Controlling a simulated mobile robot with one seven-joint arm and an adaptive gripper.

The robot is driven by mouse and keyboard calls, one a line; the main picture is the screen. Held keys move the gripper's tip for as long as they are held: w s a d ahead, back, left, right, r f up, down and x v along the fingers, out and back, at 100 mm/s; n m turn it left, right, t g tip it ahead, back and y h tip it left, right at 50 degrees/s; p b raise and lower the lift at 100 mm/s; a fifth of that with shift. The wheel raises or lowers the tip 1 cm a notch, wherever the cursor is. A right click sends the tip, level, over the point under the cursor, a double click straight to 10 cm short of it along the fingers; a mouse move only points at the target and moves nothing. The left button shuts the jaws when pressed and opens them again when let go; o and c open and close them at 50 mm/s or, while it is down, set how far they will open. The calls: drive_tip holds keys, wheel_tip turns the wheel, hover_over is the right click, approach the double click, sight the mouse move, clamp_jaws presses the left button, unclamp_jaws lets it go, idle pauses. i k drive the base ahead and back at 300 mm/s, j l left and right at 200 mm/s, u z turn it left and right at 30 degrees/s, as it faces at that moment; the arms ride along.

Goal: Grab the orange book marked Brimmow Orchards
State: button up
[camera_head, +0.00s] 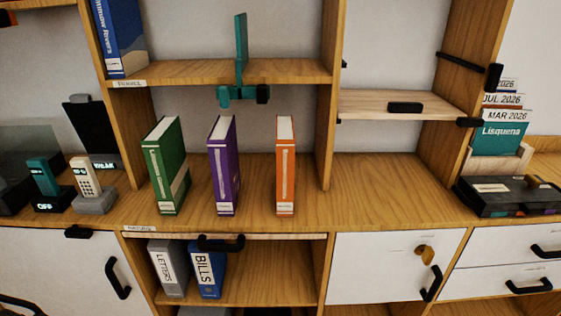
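An orange book (286,165) stands upright on the middle shelf of the wooden unit, at the right end of a row of three separate books. Its spine faces me and its pages show at the top. The lettering on its spine is too small to read. A purple book (223,167) stands to its left with a gap between them. A green book (165,167) stands further left. My gripper is not in view.
A teal plate with a clamp (241,60) sits on the upper shelf edge, above the purple and orange books. Wooden uprights flank the bay. Grey and blue binders (207,270) stand below. Shelf space right of the orange book is clear.

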sight(285, 136)
drive_tip(key=i+l, duration=0.1)
drive_tip(key=l, duration=0.55)
drive_tip(key=i+l, duration=0.1)
drive_tip(key=l, duration=0.55)
